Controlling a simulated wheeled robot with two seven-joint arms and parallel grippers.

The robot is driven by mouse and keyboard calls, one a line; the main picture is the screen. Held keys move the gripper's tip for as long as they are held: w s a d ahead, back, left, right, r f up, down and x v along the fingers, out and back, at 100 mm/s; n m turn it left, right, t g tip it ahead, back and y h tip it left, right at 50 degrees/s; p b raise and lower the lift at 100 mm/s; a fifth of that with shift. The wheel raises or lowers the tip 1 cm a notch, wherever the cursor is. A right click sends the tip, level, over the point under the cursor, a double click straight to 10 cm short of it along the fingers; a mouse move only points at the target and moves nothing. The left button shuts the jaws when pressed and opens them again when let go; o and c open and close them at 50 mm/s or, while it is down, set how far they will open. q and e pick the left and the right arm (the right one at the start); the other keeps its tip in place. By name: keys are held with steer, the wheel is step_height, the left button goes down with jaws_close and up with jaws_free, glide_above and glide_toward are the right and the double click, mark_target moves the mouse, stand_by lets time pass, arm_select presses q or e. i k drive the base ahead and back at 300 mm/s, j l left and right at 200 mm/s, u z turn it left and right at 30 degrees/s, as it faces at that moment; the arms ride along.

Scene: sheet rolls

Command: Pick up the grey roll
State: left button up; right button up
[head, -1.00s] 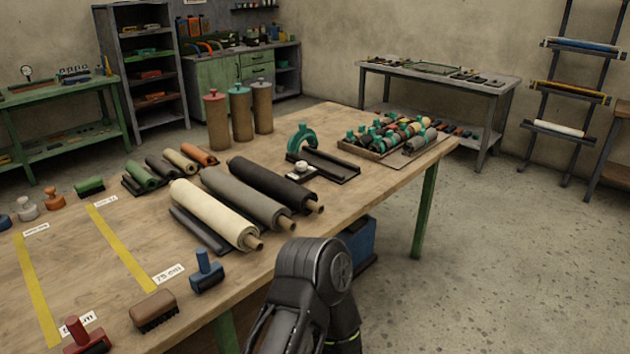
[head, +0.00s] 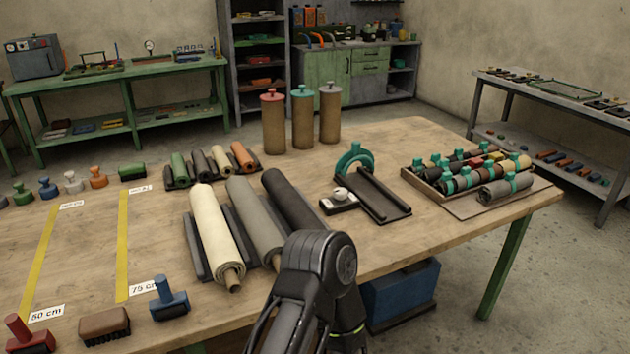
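The large grey roll (head: 252,218) lies on the wooden table between a cream roll (head: 215,235) on its left and a black roll (head: 293,203) on its right. Its near end is close to the table's front edge, and the black part of my arm partly covers the area beside it. An arm link of mine stands at the bottom centre. Neither of my grippers is visible.
Three upright tan rolls (head: 303,120) stand at the back. A dark cradle (head: 372,195) with a teal arch and a tray (head: 440,187) of clipped rolls lie to the right. Stamp-like tools and yellow strips (head: 123,245) are on the left. Table space at front right is clear.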

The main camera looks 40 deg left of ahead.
mark_target(268, 242)
steer(key=i+l+u, duration=0.2)
steer(key=u, duration=0.2)
steer(key=i+l+u, duration=0.55)
steer(key=l+u, duration=0.2)
steer(key=i+l+u, duration=0.15)
steer(key=l+u, duration=0.2)
